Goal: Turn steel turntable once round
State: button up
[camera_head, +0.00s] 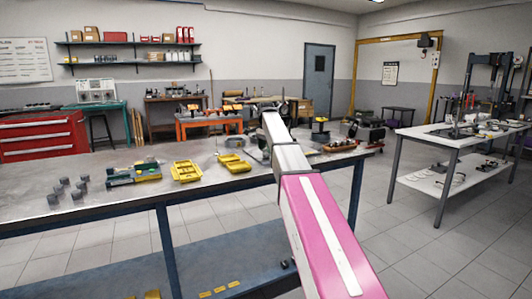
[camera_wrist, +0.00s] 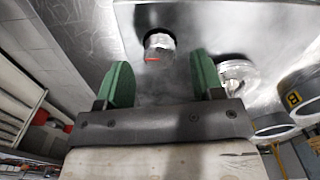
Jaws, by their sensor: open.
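My gripper (camera_wrist: 161,66) shows in the wrist view with its two green fingers spread and nothing between them. Just beyond the fingertips a short steel post (camera_wrist: 159,43) with a red mark stands on a flat grey steel plate (camera_wrist: 212,22). It lies roughly in line with the gap between the fingers and looks apart from them. I cannot tell for sure which part is the steel turntable; the plate and post may belong to it. In the head view my pink and white arm reaches over the bench, and hides my gripper and much of what lies behind.
The steel-topped bench (camera_head: 110,200) carries several dark cylinders (camera_head: 57,193), yellow trays (camera_head: 186,171) and a parts tray at its right end (camera_head: 340,146). In the wrist view a shiny round part (camera_wrist: 238,75) and grey rings (camera_wrist: 300,97) lie close to the right finger.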

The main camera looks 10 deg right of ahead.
jog(key=shift+f, duration=1.05)
jog(key=c, duration=0.9)
